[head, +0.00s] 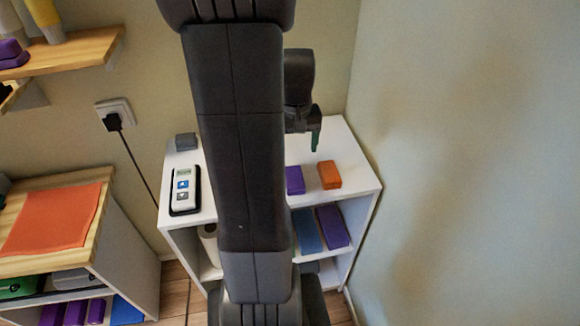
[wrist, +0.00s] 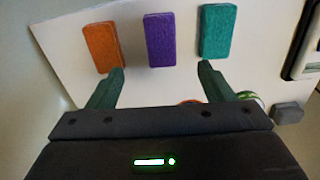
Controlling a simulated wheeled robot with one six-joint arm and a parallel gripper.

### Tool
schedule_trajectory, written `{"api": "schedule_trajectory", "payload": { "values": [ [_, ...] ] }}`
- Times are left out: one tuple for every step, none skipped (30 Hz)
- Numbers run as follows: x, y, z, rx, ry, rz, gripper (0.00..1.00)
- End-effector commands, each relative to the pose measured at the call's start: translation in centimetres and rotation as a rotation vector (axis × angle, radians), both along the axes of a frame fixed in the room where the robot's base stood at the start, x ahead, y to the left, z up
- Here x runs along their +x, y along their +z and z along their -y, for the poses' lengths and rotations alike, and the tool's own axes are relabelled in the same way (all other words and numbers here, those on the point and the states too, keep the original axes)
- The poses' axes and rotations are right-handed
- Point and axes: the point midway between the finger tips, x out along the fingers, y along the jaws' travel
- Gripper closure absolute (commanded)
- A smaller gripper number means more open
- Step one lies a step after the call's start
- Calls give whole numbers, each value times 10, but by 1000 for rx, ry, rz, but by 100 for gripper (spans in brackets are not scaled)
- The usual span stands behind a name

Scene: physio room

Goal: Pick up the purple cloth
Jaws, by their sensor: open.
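The purple cloth (head: 295,180) is a small, thick rectangle lying on the white shelf unit's top, partly beside my arm in the head view. In the wrist view the purple cloth (wrist: 160,40) lies between an orange one (wrist: 102,46) and a teal one (wrist: 218,31). My gripper (wrist: 162,73) is open and empty, its green fingers apart. The purple cloth shows just beyond the gap between the fingertips. In the head view my gripper (head: 316,140) is over the back of the unit top, behind the purple cloth. The teal cloth is hidden there by my arm.
The orange cloth (head: 330,175) lies right of the purple one. A white device in a black holder (head: 184,190) and a grey block (head: 186,141) are on the unit's left side. Round items (wrist: 250,98) show near my right finger in the wrist view. A wall (head: 460,170) stands close right.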

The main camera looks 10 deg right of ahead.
Motion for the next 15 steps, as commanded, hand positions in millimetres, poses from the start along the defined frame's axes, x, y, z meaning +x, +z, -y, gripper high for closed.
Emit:
{"api": "schedule_trajectory", "payload": {
  "values": [
    [-1,-11,0,1,0,-6,25],
    [-2,-18,0,1,0,-6,25],
    [-2,-26,0,1,0,-7,25],
    [-2,-32,0,1,0,-7,25],
    [-1,-38,0,1,0,-6,25],
    [-2,-45,-1,1,0,-6,25],
    [-1,-50,-1,1,0,-6,25],
    [-1,-54,-1,1,0,-6,25],
    [-1,-59,-1,0,0,-4,25],
    [-1,-62,-1,0,0,-4,25],
    [-1,-65,-1,0,1,-3,25],
    [-1,-68,-1,0,1,-2,25],
    [-1,-69,-1,0,1,-1,25],
    [-1,-70,-1,0,1,-1,25],
    [-1,-71,-1,0,1,-1,25]
  ]
}}
